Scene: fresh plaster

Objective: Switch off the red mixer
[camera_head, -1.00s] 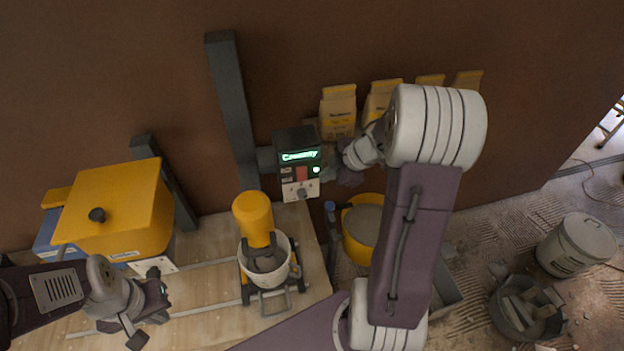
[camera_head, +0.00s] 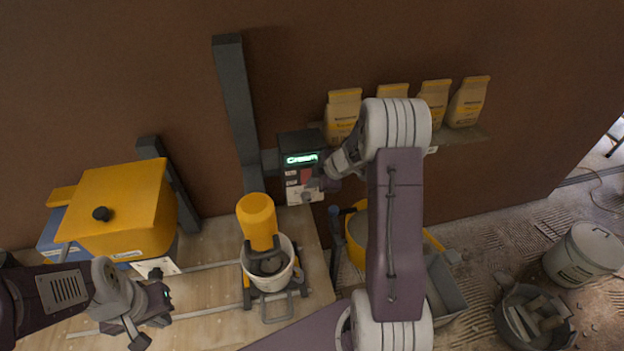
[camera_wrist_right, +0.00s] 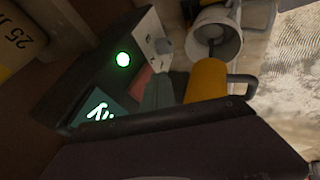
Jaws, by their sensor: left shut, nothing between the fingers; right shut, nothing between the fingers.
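The mixer (camera_head: 256,222) shows a yellow-orange body, not red, over a pale bucket (camera_head: 283,262); the right wrist view shows it too (camera_wrist_right: 206,78). Beside it is a dark control box (camera_head: 298,141) with a lit green display (camera_head: 301,159), a red switch (camera_head: 307,176) and a grey lower panel. In the right wrist view the box has a lit green lamp (camera_wrist_right: 123,59) and the red switch (camera_wrist_right: 141,80). My right gripper (camera_head: 326,184) is shut at the box's right front, partly covering it; contact is unclear. My left gripper (camera_head: 158,312) is shut and empty, left of the bucket.
A yellow lidded box (camera_head: 120,210) stands on the wooden board at left. Paper bags (camera_head: 343,108) stand on a wall shelf behind my right arm. A yellow tub (camera_head: 356,252) is partly hidden by that arm. Buckets (camera_head: 583,252) and rubble lie on the floor at right.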

